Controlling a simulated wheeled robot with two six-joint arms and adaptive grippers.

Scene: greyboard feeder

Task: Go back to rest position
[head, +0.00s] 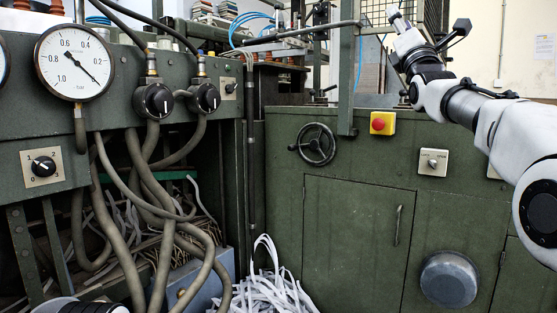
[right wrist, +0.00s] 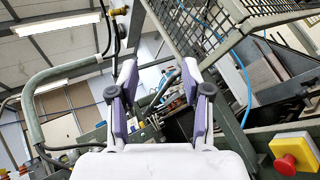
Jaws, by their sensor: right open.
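My right gripper (head: 396,17) is raised at the upper right of the head view, above the green cabinet, with its arm coming in from the right edge. The right wrist view shows the two purple-and-white fingers of the right gripper (right wrist: 158,78) spread apart with nothing between them. A sliver of my left arm shows at the bottom left of the head view; its gripper is not seen.
The green cabinet (head: 350,215) carries a handwheel (head: 317,144) and a red emergency button (head: 378,124). A pressure gauge (head: 74,62) and hoses are at left. Paper strips (head: 270,292) lie on the floor. A wire guard (right wrist: 205,30) stands near the right gripper.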

